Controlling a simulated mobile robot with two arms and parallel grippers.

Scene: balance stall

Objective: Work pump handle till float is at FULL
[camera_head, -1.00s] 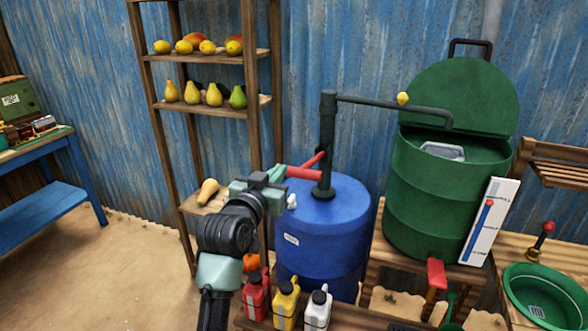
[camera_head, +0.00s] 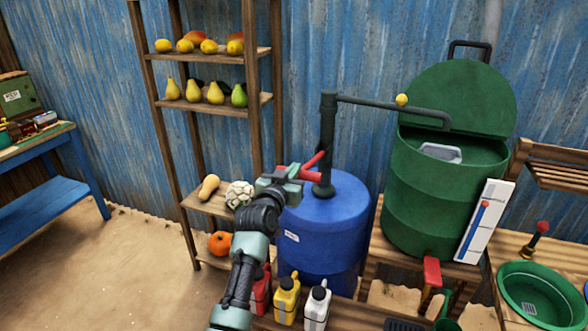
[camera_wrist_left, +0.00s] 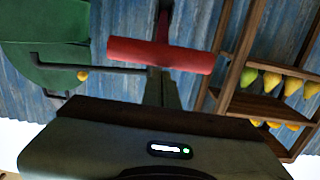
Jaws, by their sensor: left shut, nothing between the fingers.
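The pump stands on a blue barrel (camera_head: 322,225), with a dark upright column (camera_head: 327,135) and a red handle (camera_head: 313,160) ending in a red crossbar. My left gripper (camera_head: 297,172) is shut and empty at the crossbar, its tips partly overlapping it. In the left wrist view the red crossbar (camera_wrist_left: 160,55) lies across the shut fingers' tips (camera_wrist_left: 160,75); I cannot tell whether they touch. The white gauge board (camera_head: 493,210) leans on the green tank (camera_head: 430,215). Its red float (camera_head: 485,205) sits atop a blue column, below the board's top. The FULL marking is too small to read.
The pump's spout pipe (camera_head: 385,102) reaches over the open green tank. Red, yellow (camera_head: 286,300) and white jugs stand in front of the barrel. Wooden shelves (camera_head: 262,100) with fruit stand left of the pump. A green basin (camera_head: 538,295) lies at right.

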